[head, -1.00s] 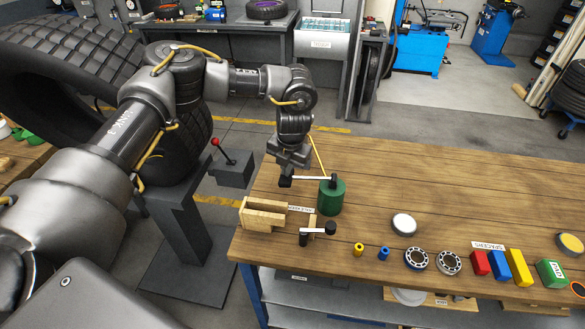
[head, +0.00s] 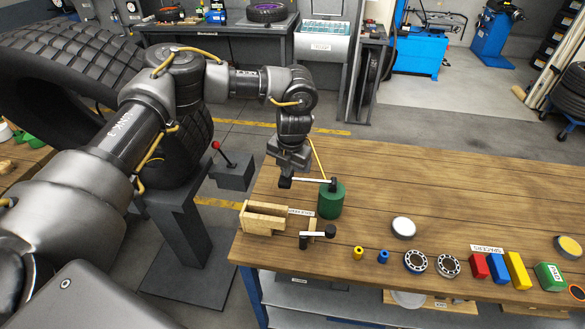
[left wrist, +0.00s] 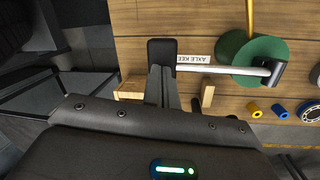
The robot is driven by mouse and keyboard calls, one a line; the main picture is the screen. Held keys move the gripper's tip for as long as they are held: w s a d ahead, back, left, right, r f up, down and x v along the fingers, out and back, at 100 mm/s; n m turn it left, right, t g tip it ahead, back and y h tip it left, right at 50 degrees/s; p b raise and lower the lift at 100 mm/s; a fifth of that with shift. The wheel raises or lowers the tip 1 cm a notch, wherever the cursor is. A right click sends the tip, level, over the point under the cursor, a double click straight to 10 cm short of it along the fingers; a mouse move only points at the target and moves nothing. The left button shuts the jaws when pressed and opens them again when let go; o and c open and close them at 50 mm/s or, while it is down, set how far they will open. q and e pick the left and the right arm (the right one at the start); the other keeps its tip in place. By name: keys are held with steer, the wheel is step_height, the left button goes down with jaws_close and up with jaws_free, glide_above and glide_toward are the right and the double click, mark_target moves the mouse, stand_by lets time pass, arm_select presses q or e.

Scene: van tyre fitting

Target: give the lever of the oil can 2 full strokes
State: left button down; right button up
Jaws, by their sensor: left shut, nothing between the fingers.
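The oil can (head: 330,203) is a green cylinder standing upright on the wooden bench. Its pale lever (head: 312,181) runs left from a black pivot on top, close to level. In the left wrist view the can (left wrist: 240,48) is at upper right and the lever (left wrist: 225,69) runs across towards the fingers. My left gripper (head: 285,182) is shut and empty, with its dark fingertips (left wrist: 161,52) at the lever's outer end. My right gripper is not in view.
A white-topped disc (head: 404,227), bearings (head: 415,262) and coloured spacers (head: 497,266) lie to the right. The bench behind the can is clear.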

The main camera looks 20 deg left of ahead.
arm_select(q)
step_height(320, 180, up, 12)
steer(key=p, duration=0.8)
steer(key=shift+f, duration=0.25)
